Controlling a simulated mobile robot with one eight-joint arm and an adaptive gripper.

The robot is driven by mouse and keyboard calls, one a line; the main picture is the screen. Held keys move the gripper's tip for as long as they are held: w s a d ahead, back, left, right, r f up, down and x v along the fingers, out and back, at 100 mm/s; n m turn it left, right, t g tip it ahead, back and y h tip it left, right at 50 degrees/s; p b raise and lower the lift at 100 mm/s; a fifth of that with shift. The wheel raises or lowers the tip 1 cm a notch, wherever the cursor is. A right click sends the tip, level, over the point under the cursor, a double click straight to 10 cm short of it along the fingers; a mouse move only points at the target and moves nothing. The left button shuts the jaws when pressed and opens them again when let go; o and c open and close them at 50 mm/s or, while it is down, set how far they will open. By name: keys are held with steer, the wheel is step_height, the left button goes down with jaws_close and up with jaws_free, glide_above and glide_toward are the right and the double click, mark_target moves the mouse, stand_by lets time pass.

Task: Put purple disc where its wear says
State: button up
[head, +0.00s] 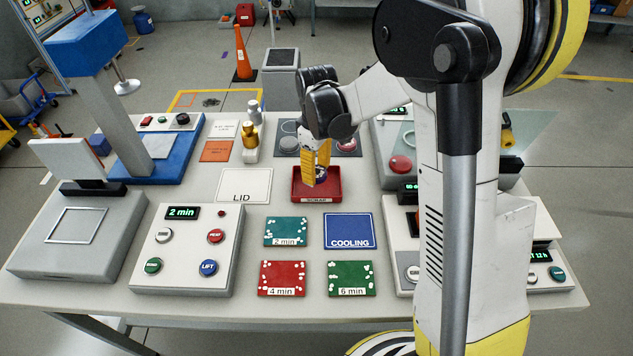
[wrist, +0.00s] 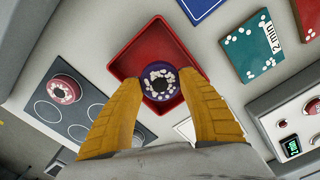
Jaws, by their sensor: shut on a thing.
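My gripper (head: 315,176) has yellow fingers pointing down over the red tray (head: 298,196) in the middle of the table. It is shut on the purple disc (wrist: 149,76), which sits between the fingertips in the wrist view. The disc's upper face has a ring of white marks around a dark centre. In the head view the fingers partly hide the disc (head: 322,174). I cannot tell whether the disc touches the tray floor. The tray's front label is too small to read surely. Teal "2 min" (head: 286,226), red "4 min" (head: 282,264) and green "6 min" (head: 350,264) pads carry white spots.
A blue "COOLING" pad (head: 349,243) lies right of the teal pad. A white "LID" pad (head: 245,185) lies left of the tray. A button box (head: 187,277) reads "2 min". A dark plate with circles (wrist: 75,118) bears a reddish disc (wrist: 64,90). Machines stand at both sides.

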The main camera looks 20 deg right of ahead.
mark_target(317, 186)
steer(key=shift+f+b, duration=0.8)
steer(key=shift+f, duration=1.1)
steer(key=shift+f, duration=0.15)
steer(key=o, duration=0.8)
